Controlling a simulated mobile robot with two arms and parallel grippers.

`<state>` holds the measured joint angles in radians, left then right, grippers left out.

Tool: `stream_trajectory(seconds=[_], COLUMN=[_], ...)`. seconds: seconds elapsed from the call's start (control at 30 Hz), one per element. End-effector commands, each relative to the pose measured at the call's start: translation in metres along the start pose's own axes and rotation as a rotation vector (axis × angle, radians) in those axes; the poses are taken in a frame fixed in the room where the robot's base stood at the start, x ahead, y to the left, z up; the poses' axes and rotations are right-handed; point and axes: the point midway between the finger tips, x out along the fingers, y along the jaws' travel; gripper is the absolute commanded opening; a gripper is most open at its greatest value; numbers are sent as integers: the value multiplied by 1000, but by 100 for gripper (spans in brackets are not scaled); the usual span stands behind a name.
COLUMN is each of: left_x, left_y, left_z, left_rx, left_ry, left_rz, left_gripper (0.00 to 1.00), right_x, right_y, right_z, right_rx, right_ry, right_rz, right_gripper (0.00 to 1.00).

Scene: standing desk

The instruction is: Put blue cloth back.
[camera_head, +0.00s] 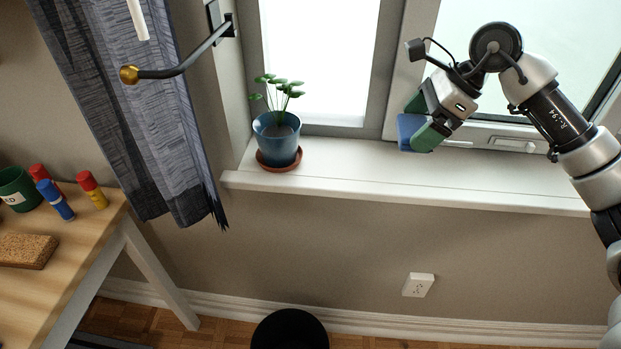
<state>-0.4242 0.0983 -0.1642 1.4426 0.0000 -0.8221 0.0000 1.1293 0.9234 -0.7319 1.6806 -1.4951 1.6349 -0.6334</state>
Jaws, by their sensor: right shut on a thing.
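My right gripper (418,120) is over the white window sill at the right of the head view. It has green fingertips and is shut on the blue cloth (407,131), which shows as a small blue patch between and below the fingers. Most of the cloth is hidden by the fingers. I cannot tell whether the cloth touches the sill or the window frame behind it. My left gripper is not in view.
A blue pot (277,139) with a green plant stands on a saucer on the sill (350,171). A dark curtain (130,100) hangs at left. A wooden desk (75,235) holds a green cup (18,189), several markers and a cork-like block (27,251). A black round object (290,330) is below.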

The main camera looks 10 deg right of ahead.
Motion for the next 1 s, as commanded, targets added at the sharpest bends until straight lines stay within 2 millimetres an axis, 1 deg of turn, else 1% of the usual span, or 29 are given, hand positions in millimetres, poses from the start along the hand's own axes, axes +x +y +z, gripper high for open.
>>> stream_trajectory(seconds=[0.07,0.17,0.4,0.5,0.6,0.67,0.77,0.87,1.0], left_x=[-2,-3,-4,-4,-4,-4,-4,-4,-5], left_y=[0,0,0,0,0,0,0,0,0], left_z=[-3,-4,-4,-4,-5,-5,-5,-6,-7], left_rx=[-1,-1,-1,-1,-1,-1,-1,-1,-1], left_ry=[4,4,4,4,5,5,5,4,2], left_rz=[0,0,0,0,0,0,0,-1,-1], left_gripper=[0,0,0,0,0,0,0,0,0], right_x=[3,17,72,92,105,110,115,124,142], right_y=[0,-4,-22,-29,-34,-36,-38,-37,-36], right_z=[-3,4,34,44,50,53,54,49,39], right_rx=[21,24,21,22,23,22,23,23,25], right_ry=[0,-2,-3,-1,-2,-2,-1,0,0], right_rz=[15,23,22,21,19,19,18,18,20], right_gripper=[71,71,71,71,71,71,71,71,71])
